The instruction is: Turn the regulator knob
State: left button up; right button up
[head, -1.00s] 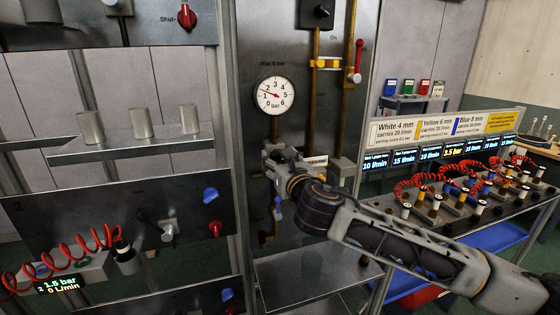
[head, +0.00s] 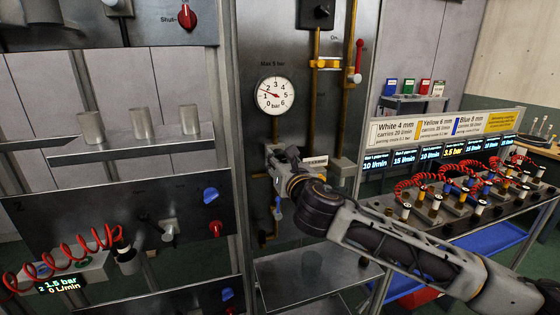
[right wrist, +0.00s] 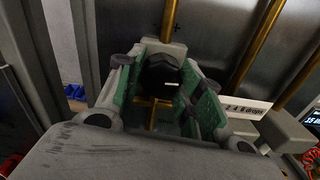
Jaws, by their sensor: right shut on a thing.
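The regulator knob (right wrist: 160,72) is black with a short white mark. In the right wrist view it sits between the green-padded fingers of my right gripper (right wrist: 158,82), which is shut on it. In the head view my right gripper (head: 277,155) is at the metal panel below the gauge, and the gripper and wrist hide the knob. The round white pressure gauge (head: 275,96) is above the gripper. Its needle points to the upper left, around the 1 to 2 marks. My left gripper is not in view.
A brass pipe (head: 275,130) runs from the gauge down to the regulator. A small label plate (right wrist: 247,105) is right of the gripper. A red-handled valve (head: 356,62) is at upper right. A rack with red coiled hoses (head: 440,180) stands to the right.

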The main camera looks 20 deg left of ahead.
jog(key=shift+m, duration=1.2)
jog(key=m, duration=0.4)
jog(key=shift+p, duration=0.4)
jog(key=m, duration=0.4)
jog(key=m+p, duration=0.1)
jog(key=m, duration=0.2)
jog(key=shift+a+m, duration=0.1)
jog(key=shift+m, duration=0.2)
jog(key=m+p, duration=0.1)
jog(key=m, duration=0.5)
jog(key=m+p, duration=0.1)
jog(key=m, duration=0.5)
jog(key=shift+p, duration=0.3)
jog(key=shift+m, duration=0.4)
jog(key=o, duration=1)
jog(key=shift+r, duration=0.1)
